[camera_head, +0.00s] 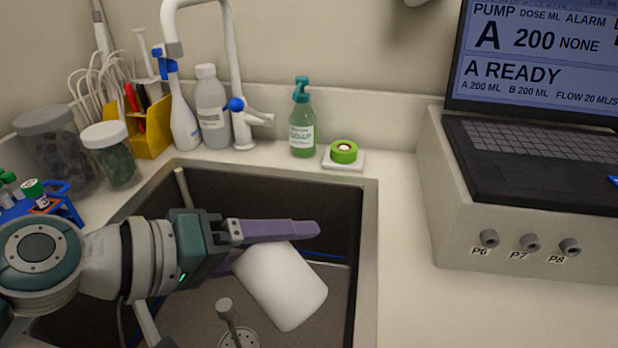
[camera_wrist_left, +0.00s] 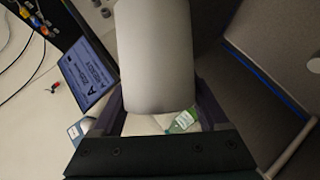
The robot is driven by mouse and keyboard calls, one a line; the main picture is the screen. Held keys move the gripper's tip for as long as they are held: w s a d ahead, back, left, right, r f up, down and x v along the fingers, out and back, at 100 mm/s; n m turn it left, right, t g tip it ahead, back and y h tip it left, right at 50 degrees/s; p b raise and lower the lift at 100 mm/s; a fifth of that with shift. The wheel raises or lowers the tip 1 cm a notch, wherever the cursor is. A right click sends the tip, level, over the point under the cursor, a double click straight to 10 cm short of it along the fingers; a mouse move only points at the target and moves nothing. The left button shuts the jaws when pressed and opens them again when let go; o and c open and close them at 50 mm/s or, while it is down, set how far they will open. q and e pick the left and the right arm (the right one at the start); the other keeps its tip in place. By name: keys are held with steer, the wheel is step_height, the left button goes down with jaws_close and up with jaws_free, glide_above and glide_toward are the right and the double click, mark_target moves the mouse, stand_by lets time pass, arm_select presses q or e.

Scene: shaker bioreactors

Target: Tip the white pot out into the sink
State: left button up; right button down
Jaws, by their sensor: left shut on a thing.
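The white pot (camera_head: 283,284) is held over the dark sink (camera_head: 369,240), tilted with its lower end toward the bottom right. My left gripper (camera_head: 270,245) comes in from the left and is shut on the pot, with a purple finger along its upper side. In the left wrist view the pot (camera_wrist_left: 157,55) fills the middle between the fingers. The pot's opening and contents cannot be seen. My right gripper is not identifiable in either view.
A white tap (camera_head: 233,60) stands behind the sink. Jars (camera_head: 111,155) and a blue rack (camera_head: 62,208) are at left. A laptop (camera_head: 535,140) stands on a raised box at right.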

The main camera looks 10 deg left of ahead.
arm_select(q)
steer(key=shift+w+a+f+n+h+b, duration=0.15)
steer(key=shift+n+h+b, duration=0.35)
steer(key=shift+b, duration=0.55)
arm_select(e)
steer(key=shift+f, duration=1.15)
steer(key=shift+f, duration=0.1)
arm_select(q)
steer(key=shift+f+n+h+b, duration=0.25)
steer(key=shift+n+h+b, duration=0.05)
steer(key=shift+b, duration=0.4)
arm_select(e)
steer(key=shift+f, duration=0.65)
arm_select(q)
steer(key=shift+a+n+g+h+b, duration=0.1)
steer(key=shift+n+g+h+b, duration=0.2)
steer(key=shift+b, duration=0.25)
arm_select(e)
steer(key=shift+f, duration=0.5)
steer(key=shift+f, duration=0.1)
